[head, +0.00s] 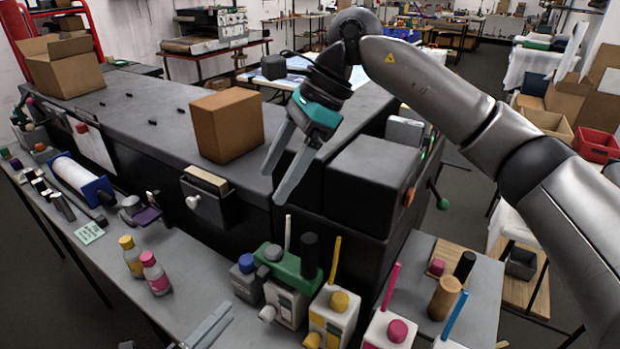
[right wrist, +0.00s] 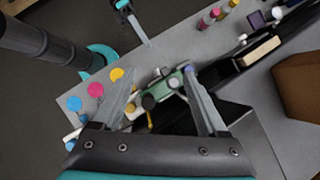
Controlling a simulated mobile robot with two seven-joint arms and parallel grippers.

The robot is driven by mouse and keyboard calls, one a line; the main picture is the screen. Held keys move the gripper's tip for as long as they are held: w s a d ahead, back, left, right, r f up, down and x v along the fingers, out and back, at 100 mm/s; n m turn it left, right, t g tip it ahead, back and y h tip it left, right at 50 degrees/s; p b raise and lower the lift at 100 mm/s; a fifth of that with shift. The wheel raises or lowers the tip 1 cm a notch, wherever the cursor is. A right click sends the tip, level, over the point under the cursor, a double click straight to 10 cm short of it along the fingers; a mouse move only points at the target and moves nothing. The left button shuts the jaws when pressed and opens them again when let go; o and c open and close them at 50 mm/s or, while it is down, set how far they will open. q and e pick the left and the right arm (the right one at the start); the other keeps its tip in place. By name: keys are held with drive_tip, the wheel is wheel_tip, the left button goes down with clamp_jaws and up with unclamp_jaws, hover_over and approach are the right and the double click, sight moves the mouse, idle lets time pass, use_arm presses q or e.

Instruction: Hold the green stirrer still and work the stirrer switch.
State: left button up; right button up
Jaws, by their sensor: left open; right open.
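The green stirrer (head: 298,274) stands on the grey bench at the front. My right gripper (head: 274,187) is open and empty, above and behind the stirrer, pointing down. My left gripper (head: 222,315) is open, low at the bottom edge, left of the stirrer and apart from it; most of it is cut off.
A blue-topped unit (head: 246,278) stands close left of the stirrer. A yellow-capped unit (head: 333,315) and a pink-capped unit (head: 388,333) stand to its right with upright sticks. Two small bottles (head: 155,273) stand further left. A cardboard box (head: 228,124) sits on the dark machine behind.

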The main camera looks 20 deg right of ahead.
sight(310, 252)
drive_tip(key=d+f+n+h, duration=0.1)
drive_tip(key=f+h, duration=0.1)
drive_tip(key=f, duration=0.4)
drive_tip(key=d+f+n+h, duration=0.1)
drive_tip(key=d+f+h, duration=0.1)
drive_tip(key=f, duration=0.4)
drive_tip(key=d+f+n+h, duration=0.1)
drive_tip(key=f+n+h, duration=0.1)
drive_tip(key=f, duration=0.4)
drive_tip(key=shift+s+d+f, duration=0.3)
drive_tip(key=shift+d+f, duration=0.05)
drive_tip(key=shift+c, duration=0.2)
clamp_jaws()
